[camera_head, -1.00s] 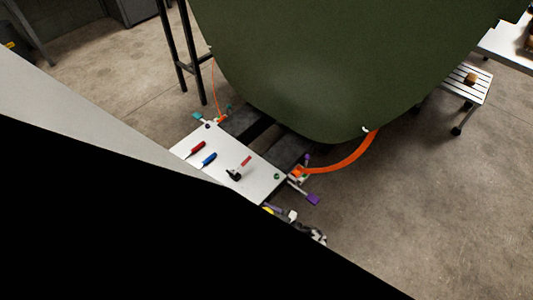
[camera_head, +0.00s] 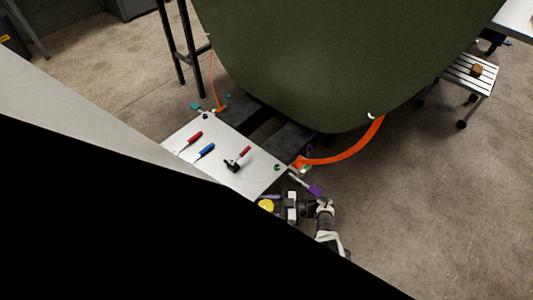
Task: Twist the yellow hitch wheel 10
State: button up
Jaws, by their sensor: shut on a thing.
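The yellow hitch wheel (camera_head: 265,205) shows as a small yellow patch at the front right corner of the white cart top, partly cut off by the black shape in the foreground. My gripper (camera_head: 275,207) reaches it from the right and is shut on it. The fingertips are small and partly hidden, so the exact grip on the rim does not show. My wrist and forearm come up from the lower right.
The white cart top (camera_head: 215,182) carries a red-handled tool (camera_head: 195,138), a blue-handled tool (camera_head: 206,151) and a red-and-black tool (camera_head: 238,160). An orange hose (camera_head: 350,154) and a purple pedal (camera_head: 315,190) are close by. The green fuselage (camera_head: 310,60) hangs behind.

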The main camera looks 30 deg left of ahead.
jog(key=n+g+h+b, duration=0.2)
jog(key=b, duration=0.1)
jog(key=n+g+h+b, duration=0.2)
jog(key=b, duration=0.1)
jog(key=f+n+g+h+b, duration=0.1)
jog(key=g+h+b, duration=0.1)
jog(key=b, duration=0.2)
jog(key=shift+w+n, duration=0.1)
jog(key=shift+n, duration=0.3)
jog(key=n+g+h+b, duration=0.1)
jog(key=n+h+b, duration=0.1)
jog(key=h+b, duration=0.1)
jog(key=shift+r+g+b, duration=0.15)
jog(key=shift+g+b, duration=0.25)
jog(key=shift+b, duration=0.5)
jog(key=shift+r+n+h+b, duration=0.2)
jog(key=shift+n+h+b, duration=0.2)
jog(key=shift+h+b, duration=0.45)
jog(key=shift+r+g+b, duration=0.15)
jog(key=shift+g+b, duration=0.15)
jog(key=shift+b, duration=0.05)
jog(key=o, duration=1)
jog(key=shift+c, duration=0.2)
notch_tip(320, 180, up, 20)
jog(key=p, duration=0.7)
jog(key=shift+a, duration=0.1)
